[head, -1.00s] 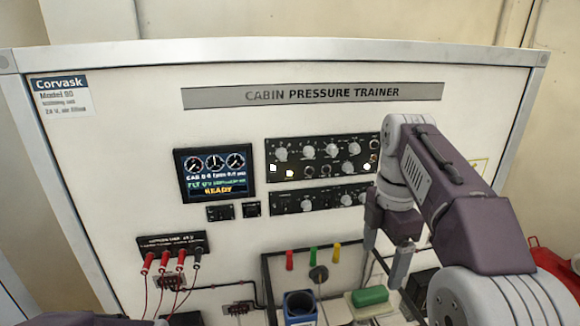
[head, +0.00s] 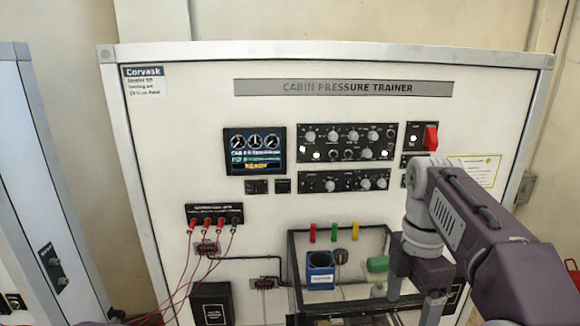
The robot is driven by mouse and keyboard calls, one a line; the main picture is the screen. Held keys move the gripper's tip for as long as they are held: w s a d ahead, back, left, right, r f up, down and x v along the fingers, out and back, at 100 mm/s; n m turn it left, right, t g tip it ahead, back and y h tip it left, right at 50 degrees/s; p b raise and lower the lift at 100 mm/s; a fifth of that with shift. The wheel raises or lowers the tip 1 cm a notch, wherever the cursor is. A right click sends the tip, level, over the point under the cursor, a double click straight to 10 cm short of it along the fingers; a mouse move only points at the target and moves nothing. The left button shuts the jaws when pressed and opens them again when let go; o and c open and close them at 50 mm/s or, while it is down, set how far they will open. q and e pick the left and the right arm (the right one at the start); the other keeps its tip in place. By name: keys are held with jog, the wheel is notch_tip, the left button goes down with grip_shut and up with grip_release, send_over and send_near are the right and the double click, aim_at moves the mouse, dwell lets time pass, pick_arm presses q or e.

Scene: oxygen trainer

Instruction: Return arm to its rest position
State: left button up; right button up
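My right arm (head: 475,225) comes in from the right in the head view. Its gripper (head: 412,307) hangs downward at the lower right, in front of the bin on the trainer's panel. Its two fingers are spread apart, with nothing seen between them. The cabin pressure trainer (head: 180,130) stands upright ahead. Its screen (head: 255,151) reads READY. My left gripper is not in view; only a sliver of purple shows at the bottom left edge.
Red leads (head: 190,262) hang from the lower left panel. A red switch cover (head: 430,137) sits at the upper right. Another cabinet (head: 40,200) stands at left.

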jog(key=s+a+f+m+b, duration=0.1)
jog(key=f+m, duration=0.5)
jog(key=f, duration=0.6)
jog(key=s+a+f+m+t+b, duration=0.1)
jog(key=s+f+m+b, duration=0.2)
jog(key=f, duration=0.9)
jog(key=s+a+f+m+t+b, duration=0.1)
jog(key=s+f+m+b, duration=0.2)
jog(key=f+m+b, duration=0.3)
notch_tip(320, 180, down, 6)
jog(key=m, duration=0.4)
jog(key=shift+f+m, duration=0.15)
jog(key=shift+m, duration=0.25)
jog(key=shift+s+a, duration=0.1)
